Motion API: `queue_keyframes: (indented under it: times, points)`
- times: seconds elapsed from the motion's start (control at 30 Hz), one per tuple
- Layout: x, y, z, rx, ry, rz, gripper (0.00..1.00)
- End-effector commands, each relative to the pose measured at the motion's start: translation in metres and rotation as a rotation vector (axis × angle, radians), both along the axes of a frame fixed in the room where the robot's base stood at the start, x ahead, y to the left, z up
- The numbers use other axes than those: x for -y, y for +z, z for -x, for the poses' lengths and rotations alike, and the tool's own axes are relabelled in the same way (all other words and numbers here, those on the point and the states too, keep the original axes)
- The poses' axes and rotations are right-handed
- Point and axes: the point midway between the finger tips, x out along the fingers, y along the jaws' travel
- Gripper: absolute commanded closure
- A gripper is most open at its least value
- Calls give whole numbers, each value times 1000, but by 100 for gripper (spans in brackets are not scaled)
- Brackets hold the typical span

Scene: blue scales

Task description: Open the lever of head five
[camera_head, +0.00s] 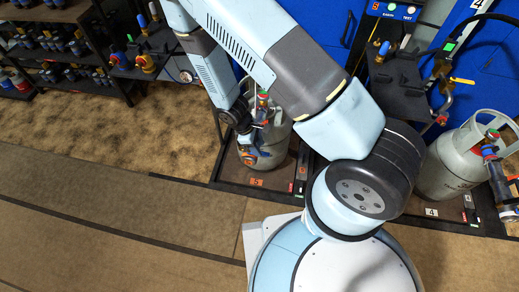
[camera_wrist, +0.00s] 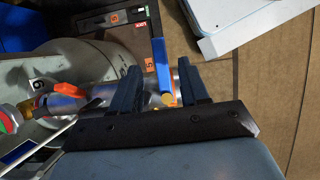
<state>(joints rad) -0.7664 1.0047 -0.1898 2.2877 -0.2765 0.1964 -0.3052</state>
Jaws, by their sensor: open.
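A grey gas cylinder (camera_head: 264,156) stands on the scale marked 5, with a filling head partly hidden by my arm. In the wrist view, the metal head (camera_wrist: 98,92) lies across the cylinder and carries an orange part (camera_wrist: 72,91) and a blue lever (camera_wrist: 162,72). My gripper (camera_wrist: 159,65) is open, with its two dark fingers on either side of the blue lever. Gaps show on both sides of the lever, and contact is not visible. In the head view, my gripper is small and partly covered at the cylinder's top.
Another grey cylinder (camera_head: 452,162) stands at the right on the scale marked 4. Blue cabinets (camera_head: 333,27) stand behind. A dark shelf (camera_head: 62,50) with several valves is at the upper left. The brown floor at the lower left is clear.

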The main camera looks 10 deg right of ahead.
Motion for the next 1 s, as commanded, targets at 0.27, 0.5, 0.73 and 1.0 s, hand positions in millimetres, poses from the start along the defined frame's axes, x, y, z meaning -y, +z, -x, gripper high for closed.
queue_keyframes:
  times: [0.27,0.5,0.73,1.0]
  points:
    - [9,-22,3,0,-1,0,55]
    - [10,-26,3,0,-1,0,55]
    - [10,-26,3,1,-1,-1,62]
    - [10,-25,3,1,-1,-1,88]
